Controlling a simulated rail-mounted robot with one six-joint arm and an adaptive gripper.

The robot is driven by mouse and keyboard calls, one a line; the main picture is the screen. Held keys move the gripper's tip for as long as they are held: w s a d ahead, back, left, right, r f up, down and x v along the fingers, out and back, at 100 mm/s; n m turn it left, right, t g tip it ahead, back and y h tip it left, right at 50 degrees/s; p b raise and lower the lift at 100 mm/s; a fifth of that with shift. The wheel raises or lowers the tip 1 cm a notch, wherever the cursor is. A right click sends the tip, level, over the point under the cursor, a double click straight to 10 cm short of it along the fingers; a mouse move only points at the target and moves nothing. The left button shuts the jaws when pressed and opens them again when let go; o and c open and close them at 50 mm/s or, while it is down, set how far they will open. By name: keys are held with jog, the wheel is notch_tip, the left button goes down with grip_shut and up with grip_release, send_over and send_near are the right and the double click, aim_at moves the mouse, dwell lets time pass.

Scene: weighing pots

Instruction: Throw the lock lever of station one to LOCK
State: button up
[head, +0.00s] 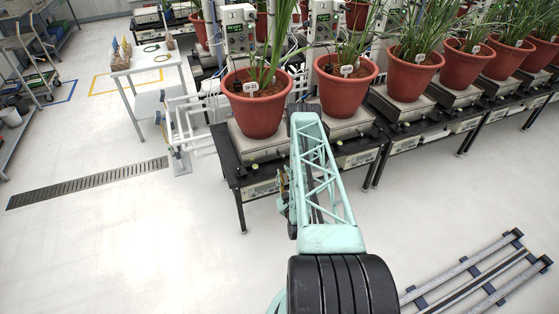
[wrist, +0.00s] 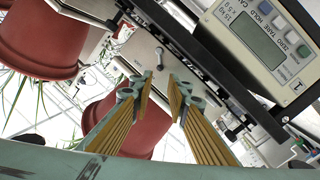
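A small grey lever (wrist: 160,56) with a rounded end stands out from a pale metal plate in the wrist view; I take it for the lock lever. My gripper (wrist: 161,80) points at it with two ribbed yellow fingers spread apart and nothing between them. The lever lies just beyond the gap between the fingertips; I see no contact. In the head view the nearest weighing station (head: 262,147) carries a red pot (head: 258,113). My mint-green arm reaches over the front of the bench there, and the lever cannot be made out in that view.
A scale panel (wrist: 256,38) with a display and buttons sits close at the upper right in the wrist view. Red pots (wrist: 45,38) are near on the left. More potted stations (head: 410,72) line the bench to the right. The floor (head: 130,240) at front left is clear.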

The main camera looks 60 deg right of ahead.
aim_at(281, 155)
jog(key=b, duration=0.3)
jog(key=shift+w+d+b, duration=0.2)
jog(key=shift+w+b, duration=0.05)
jog(key=shift+b, duration=0.15)
jog(key=shift+b+x, duration=1.3)
jog(key=shift+b, duration=2.5)
jog(key=shift+b+x, duration=0.95)
jog(key=shift+x, duration=3.25)
grip_shut()
